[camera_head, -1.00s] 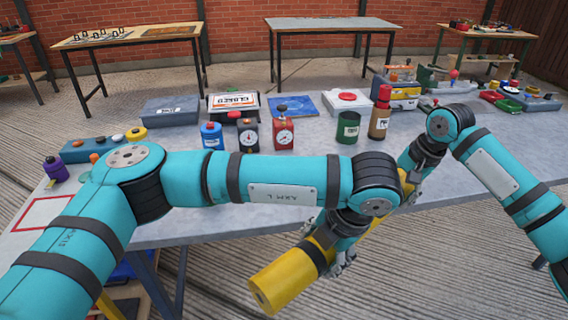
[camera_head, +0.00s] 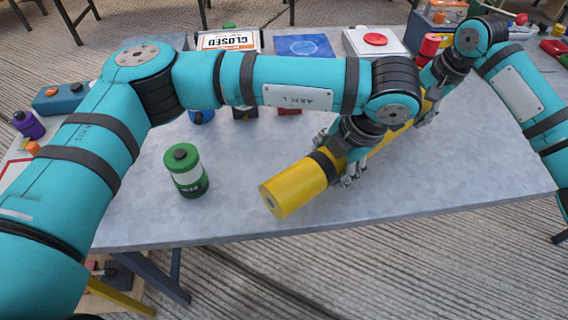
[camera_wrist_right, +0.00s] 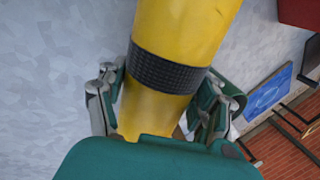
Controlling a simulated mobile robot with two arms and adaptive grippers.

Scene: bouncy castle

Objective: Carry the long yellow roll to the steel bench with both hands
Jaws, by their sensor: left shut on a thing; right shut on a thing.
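The long yellow roll (camera_head: 293,188) with dark bands lies slantwise over the grey mottled top of the steel bench (camera_head: 245,205), its near end toward the bench's front edge. I cannot tell whether it touches the top. My left gripper (camera_head: 338,160) is shut on the roll behind its near end. My right gripper (camera_head: 428,108) is shut on it farther back, partly hidden by its arm. In the right wrist view the roll (camera_wrist_right: 185,30) runs between the fingers of the right gripper (camera_wrist_right: 160,95), next to a dark band.
A green canister (camera_head: 186,172) stands left of the roll's near end. A blue panel (camera_head: 303,47), a box with a red button (camera_head: 375,40) and a red-topped bottle (camera_head: 429,46) stand at the back. My left arm hides several containers. The front right top is clear.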

